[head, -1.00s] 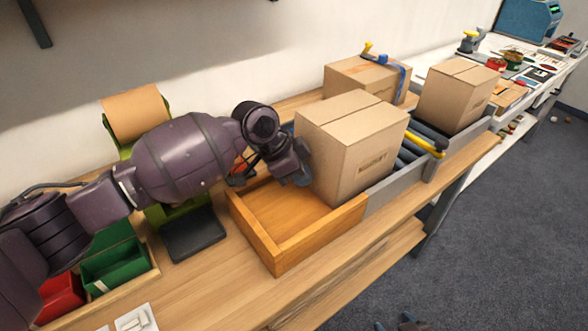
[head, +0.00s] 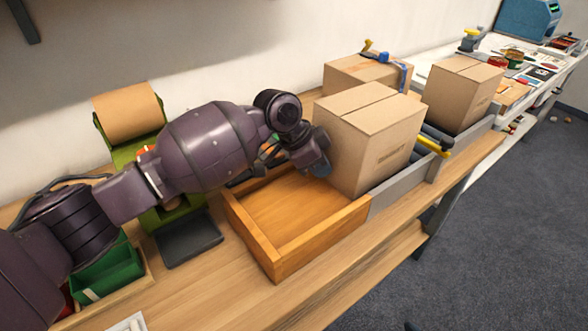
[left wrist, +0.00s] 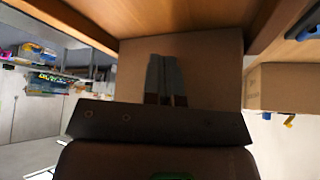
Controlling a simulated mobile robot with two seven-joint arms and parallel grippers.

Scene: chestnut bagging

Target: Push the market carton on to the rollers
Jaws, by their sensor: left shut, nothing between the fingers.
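The market carton (head: 370,145), a closed brown box with dark print on its front, stands upright at the right end of the wooden tray, partly over the grey-sided roller track. Dark rollers (head: 437,133) show between it and the carton beyond; its underside is hidden. My left gripper (head: 322,168) is at the carton's left face. In the left wrist view its fingers (left wrist: 165,77) are shut together, with nothing between them, in front of the carton's plain face (left wrist: 217,70). Whether the tips touch it is hard to tell. My right gripper is not in view.
A second carton (head: 463,92) stands farther along the track. Another carton (head: 360,74) with a blue and yellow tape tool lies behind by the wall. A yellow bar (head: 433,147) crosses the track. The wooden tray (head: 290,210) is empty. A green dispenser with a brown roll (head: 130,110) stands left.

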